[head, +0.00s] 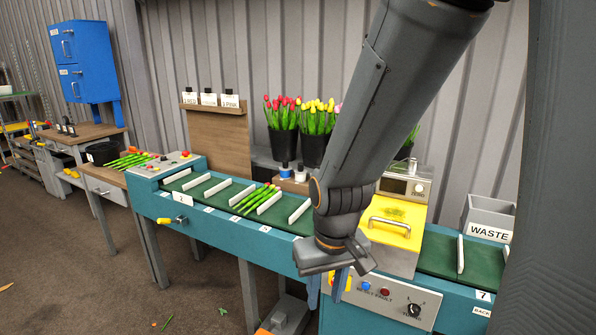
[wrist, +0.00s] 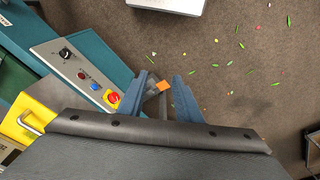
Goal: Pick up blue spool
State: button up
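A small spool with blue on it (head: 285,173) stands on the shelf behind the conveyor in the head view, below the dark bucket of red tulips. Its lower part is hard to make out. A second small spool, mostly white (head: 300,175), stands just to its right. My gripper (head: 327,287) points down in front of the conveyor's front side, well apart from the spools. The wrist view does not show the spools.
The conveyor (head: 225,232) with white dividers and a tulip bunch (head: 255,197) lies between my gripper and the shelf. A yellow-covered machine (head: 392,235) stands right of my arm, above a control panel (head: 385,297). The floor (wrist: 235,55) holds scattered scraps.

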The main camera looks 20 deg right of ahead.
aim_at(285, 170)
jog(key=i, duration=1.55)
